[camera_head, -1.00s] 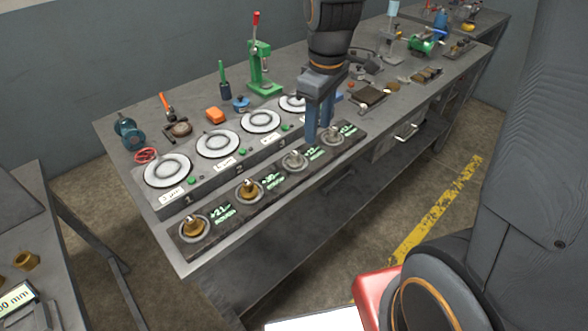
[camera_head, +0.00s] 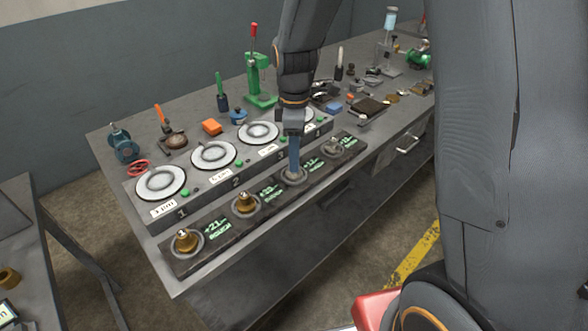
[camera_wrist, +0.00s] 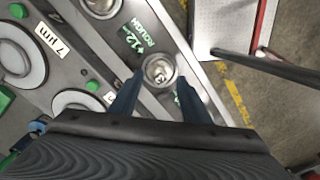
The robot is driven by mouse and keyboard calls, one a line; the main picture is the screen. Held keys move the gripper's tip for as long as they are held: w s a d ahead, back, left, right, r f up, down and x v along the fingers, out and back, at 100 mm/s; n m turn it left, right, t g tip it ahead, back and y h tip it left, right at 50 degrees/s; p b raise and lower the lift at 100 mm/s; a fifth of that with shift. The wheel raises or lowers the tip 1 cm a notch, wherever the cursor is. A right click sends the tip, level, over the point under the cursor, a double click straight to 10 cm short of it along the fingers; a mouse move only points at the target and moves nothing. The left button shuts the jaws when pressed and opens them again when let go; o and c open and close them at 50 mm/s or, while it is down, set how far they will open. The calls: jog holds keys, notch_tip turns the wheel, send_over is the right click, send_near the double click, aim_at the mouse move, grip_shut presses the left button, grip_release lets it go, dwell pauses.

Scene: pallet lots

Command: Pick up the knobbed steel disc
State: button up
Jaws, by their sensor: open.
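A knobbed steel disc (camera_head: 287,180) sits in the third seat of a dark strip (camera_head: 218,219) along the bench's front edge. In the wrist view this disc (camera_wrist: 159,70) shows its round rim and pale knob, just beyond and between my fingertips. A second knobbed steel disc (camera_head: 333,147) sits in the strip's right-hand seat. My gripper (camera_head: 294,172) is open and points down over the third seat, hiding part of that disc. In the wrist view my gripper (camera_wrist: 158,88) has one blue finger on each side, with nothing held. I cannot tell whether the fingers touch the disc.
Behind the strip is a raised block with round plates (camera_head: 213,154). Open floor lies in front of the bench.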

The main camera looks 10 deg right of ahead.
jog(key=shift+f, duration=1.05)
grip_shut()
jog(key=shift+r, duration=0.1)
